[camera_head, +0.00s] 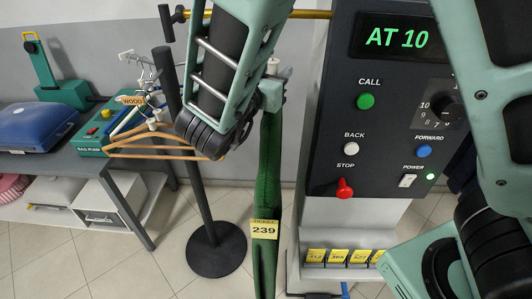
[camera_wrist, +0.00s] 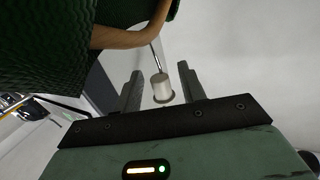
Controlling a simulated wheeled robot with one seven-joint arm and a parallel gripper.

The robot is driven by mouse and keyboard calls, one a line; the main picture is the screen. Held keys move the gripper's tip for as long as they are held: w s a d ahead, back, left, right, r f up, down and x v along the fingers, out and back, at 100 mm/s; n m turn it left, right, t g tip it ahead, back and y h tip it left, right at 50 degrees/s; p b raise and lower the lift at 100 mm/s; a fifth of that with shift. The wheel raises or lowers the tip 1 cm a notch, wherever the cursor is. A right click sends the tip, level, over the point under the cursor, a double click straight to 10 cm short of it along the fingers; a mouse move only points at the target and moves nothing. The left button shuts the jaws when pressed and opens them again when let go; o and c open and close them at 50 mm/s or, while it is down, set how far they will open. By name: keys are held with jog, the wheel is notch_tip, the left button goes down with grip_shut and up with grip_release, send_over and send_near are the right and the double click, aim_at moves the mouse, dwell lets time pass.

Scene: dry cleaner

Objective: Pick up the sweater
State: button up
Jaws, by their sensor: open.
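The dark green knitted sweater (camera_head: 265,180) hangs edge-on in the head view, with a yellow ticket (camera_head: 264,229) reading 239. In the wrist view the sweater (camera_wrist: 50,45) fills the upper left, on a wooden hanger (camera_wrist: 125,36). A thin metal hook stem runs from the hanger to a white cylindrical knob (camera_wrist: 162,88). My gripper (camera_wrist: 160,68) is open, with the knob between its two fingers and a visible gap on each side. In the head view my arm hides most of the hanger and the fingers.
A control panel (camera_head: 385,110) showing "AT 10" stands close on the right, with yellow tickets below. A black post on a round base (camera_head: 215,250) stands left of the sweater.

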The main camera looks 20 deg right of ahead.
aim_at(273, 57)
jog(key=shift+w+d, duration=0.15)
grip_shut()
jog(key=shift+r+b, duration=0.85)
jog(key=shift+r, duration=0.8)
jog(key=b+v, duration=0.5)
jog(key=v, duration=1.3)
jog(key=shift+r, duration=0.2)
